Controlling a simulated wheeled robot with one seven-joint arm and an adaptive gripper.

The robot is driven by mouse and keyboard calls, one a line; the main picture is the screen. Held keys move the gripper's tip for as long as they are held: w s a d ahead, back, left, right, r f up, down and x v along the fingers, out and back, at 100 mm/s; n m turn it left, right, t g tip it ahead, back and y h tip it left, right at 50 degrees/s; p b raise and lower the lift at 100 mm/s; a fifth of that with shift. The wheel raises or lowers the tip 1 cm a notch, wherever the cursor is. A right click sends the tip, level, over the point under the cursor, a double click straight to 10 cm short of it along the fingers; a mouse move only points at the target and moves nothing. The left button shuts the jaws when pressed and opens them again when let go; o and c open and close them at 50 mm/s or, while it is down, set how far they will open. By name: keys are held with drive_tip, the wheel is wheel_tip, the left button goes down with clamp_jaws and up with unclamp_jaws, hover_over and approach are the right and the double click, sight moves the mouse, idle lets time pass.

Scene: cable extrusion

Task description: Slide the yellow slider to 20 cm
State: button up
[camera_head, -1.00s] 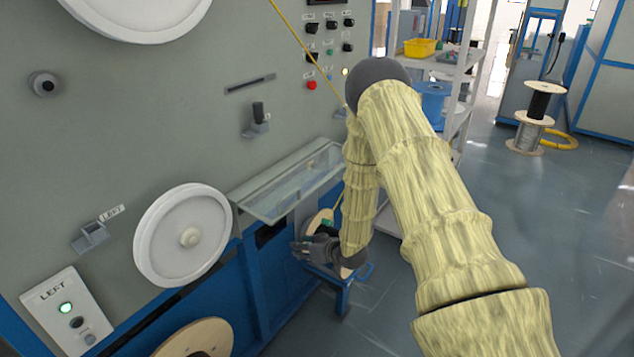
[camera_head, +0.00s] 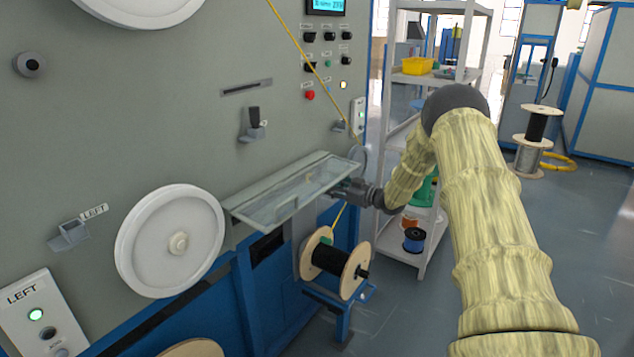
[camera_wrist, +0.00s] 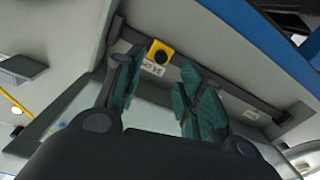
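The yellow slider (camera_wrist: 160,52) shows in the wrist view as a small yellow block with a black round knob. It sits near one end of a dark rail (camera_wrist: 240,98), beside a white label (camera_wrist: 152,67) too small to read surely. My gripper (camera_wrist: 155,92) is open, its two teal-padded fingers apart with nothing between them. The slider lies beyond the fingertips, about in line with the gap, and seems untouched. In the head view my gripper (camera_head: 345,190) is at the right end of the clear cover (camera_head: 290,190); I cannot make out the slider there.
The grey machine panel (camera_head: 190,120) stands close on the left, with a white wheel (camera_head: 172,240). A black-wound spool (camera_head: 333,260) sits below the cover. A grey shelf (camera_head: 440,85) stands behind my arm.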

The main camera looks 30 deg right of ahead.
drive_tip(key=x, duration=0.6)
drive_tip(key=shift+w, duration=0.1)
clamp_jaws()
